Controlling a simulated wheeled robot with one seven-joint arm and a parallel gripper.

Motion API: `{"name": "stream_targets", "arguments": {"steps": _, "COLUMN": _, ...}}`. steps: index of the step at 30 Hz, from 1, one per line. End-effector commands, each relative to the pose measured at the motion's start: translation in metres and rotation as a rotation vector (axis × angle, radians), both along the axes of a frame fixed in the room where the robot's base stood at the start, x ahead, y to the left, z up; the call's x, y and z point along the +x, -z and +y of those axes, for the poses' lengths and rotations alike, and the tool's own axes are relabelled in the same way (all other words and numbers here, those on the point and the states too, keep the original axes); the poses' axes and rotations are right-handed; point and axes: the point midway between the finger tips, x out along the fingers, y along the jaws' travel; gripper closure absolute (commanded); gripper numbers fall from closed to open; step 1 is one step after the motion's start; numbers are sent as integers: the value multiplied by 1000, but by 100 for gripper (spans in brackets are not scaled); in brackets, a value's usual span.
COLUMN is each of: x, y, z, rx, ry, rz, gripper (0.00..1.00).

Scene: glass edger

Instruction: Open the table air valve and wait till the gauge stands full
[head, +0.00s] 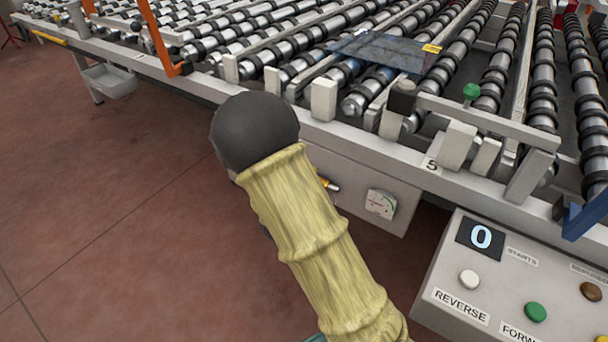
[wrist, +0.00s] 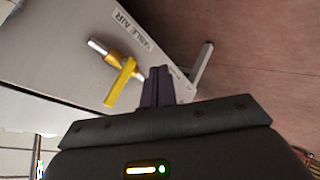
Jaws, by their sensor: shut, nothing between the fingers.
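The table air valve has a yellow lever (wrist: 119,84) on a short brass and silver pipe, under a "TABLE AIR" label on a grey box. The lever stands roughly crosswise to the pipe in the wrist view. In the head view a bit of the valve (head: 329,184) shows beside my arm, which hides the rest. My gripper (wrist: 158,82) is shut and empty, its fingertips just right of the lever; I cannot tell whether they touch.
The roller table (head: 350,140) with its frame edge lies above the box. A dark glass sheet (head: 385,50) rests on the rollers. A control panel (head: 500,285) with buttons and a display reading 0 stands front right. The floor (head: 110,200) at left is clear.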

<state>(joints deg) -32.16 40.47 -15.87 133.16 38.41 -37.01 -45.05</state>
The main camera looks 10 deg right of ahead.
Motion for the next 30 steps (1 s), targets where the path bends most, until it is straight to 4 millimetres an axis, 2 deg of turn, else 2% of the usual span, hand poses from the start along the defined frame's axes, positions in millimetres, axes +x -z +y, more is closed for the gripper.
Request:
{"name": "stream_targets", "arguments": {"steps": 7, "x": 19, "y": -1, "z": 9, "rx": -356, "ry": -90, "rz": -142, "gripper": 100}}
{"name": "stream_targets", "arguments": {"steps": 16, "x": 23, "y": -22, "z": 28, "rx": -792, "ry": -169, "rz": -315, "gripper": 100}}
{"name": "stream_targets", "arguments": {"steps": 21, "x": 21, "y": -29, "z": 34, "rx": -890, "ry": -177, "rz": -356, "gripper": 100}}
{"name": "stream_targets", "arguments": {"steps": 30, "x": 21, "y": -29, "z": 34, "rx": -892, "ry": -177, "rz": -358, "gripper": 100}}
